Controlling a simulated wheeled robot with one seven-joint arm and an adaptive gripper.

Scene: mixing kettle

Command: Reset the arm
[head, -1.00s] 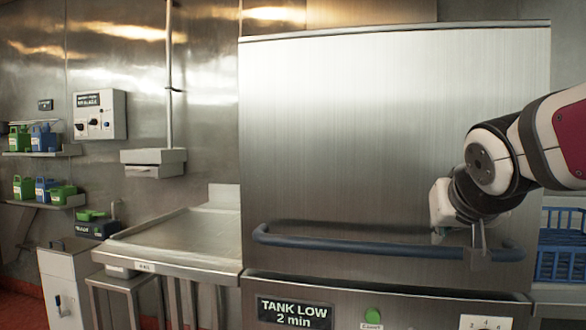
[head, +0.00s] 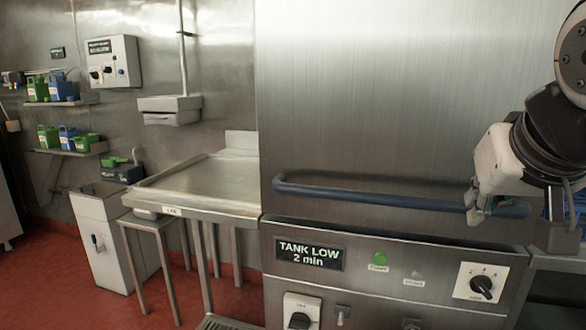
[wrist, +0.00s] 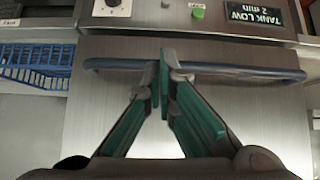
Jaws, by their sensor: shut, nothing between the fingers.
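My arm comes in from the right in the head view, in front of the large steel machine (head: 370,90). My gripper (head: 478,216) is at the right part of the machine's blue bar handle (head: 370,193). In the wrist view my gripper (wrist: 165,72) shows two green-padded fingers with their tips together and nothing between them. The blue handle (wrist: 245,73) runs across behind the fingertips there. I cannot tell whether the fingers touch it.
Below the handle is a panel with a "TANK LOW 2 min" display (head: 309,256), a green button (head: 380,258) and knobs (head: 482,282). A steel side table (head: 200,185) stands left. A blue rack (wrist: 35,62) is beside the machine. Red floor is open at lower left.

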